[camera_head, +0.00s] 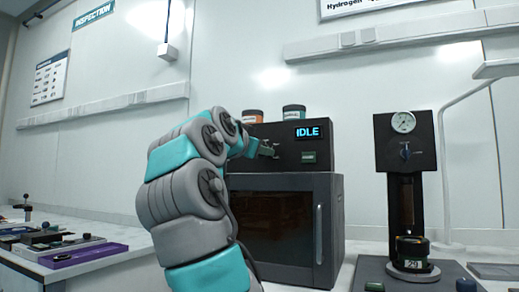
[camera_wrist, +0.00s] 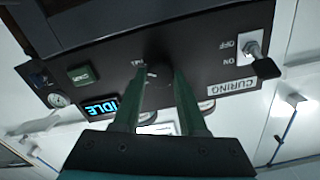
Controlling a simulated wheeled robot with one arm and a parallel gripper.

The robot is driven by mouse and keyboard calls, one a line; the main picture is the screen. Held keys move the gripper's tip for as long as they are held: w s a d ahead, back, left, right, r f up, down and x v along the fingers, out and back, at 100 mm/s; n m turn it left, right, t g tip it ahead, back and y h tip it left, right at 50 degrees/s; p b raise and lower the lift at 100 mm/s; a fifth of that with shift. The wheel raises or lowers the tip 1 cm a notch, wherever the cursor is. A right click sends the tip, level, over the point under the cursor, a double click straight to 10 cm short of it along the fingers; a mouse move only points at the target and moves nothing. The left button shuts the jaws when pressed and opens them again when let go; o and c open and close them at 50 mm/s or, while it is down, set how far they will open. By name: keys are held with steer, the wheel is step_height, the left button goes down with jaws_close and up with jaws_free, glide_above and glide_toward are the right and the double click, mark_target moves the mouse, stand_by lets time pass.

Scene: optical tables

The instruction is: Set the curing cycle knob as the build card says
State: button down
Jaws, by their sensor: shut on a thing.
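The curing oven (camera_head: 334,235) has a dark control panel (camera_head: 285,130) on top with a lit display (camera_head: 308,132) reading IDLE. In the wrist view the panel appears upside down, and a dark round knob (camera_wrist: 158,74) with a light pointer mark sits between my fingertips. My gripper (camera_wrist: 158,82) is shut on this knob; in the head view my gripper (camera_head: 267,149) is at the panel's left half. The markings around the knob are mostly hidden and too small to read. No readable build card shows.
The wrist view shows an ON/OFF toggle switch (camera_wrist: 254,49), a CURING label (camera_wrist: 240,87) and a green START button (camera_wrist: 83,73). Two jars (camera_head: 253,116) (camera_head: 294,113) stand on the oven. A gauge press (camera_head: 404,140) stands to the right. A cluttered bench (camera_head: 70,262) is at left.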

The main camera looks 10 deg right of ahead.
steer(key=shift+c, duration=2.2)
jaws_free()
steer(key=shift+s, duration=0.1)
steer(key=b+v, duration=0.1)
steer(key=v, duration=0.6)
steer(key=shift+s+a, duration=0.2)
steer(key=shift+a, duration=0.05)
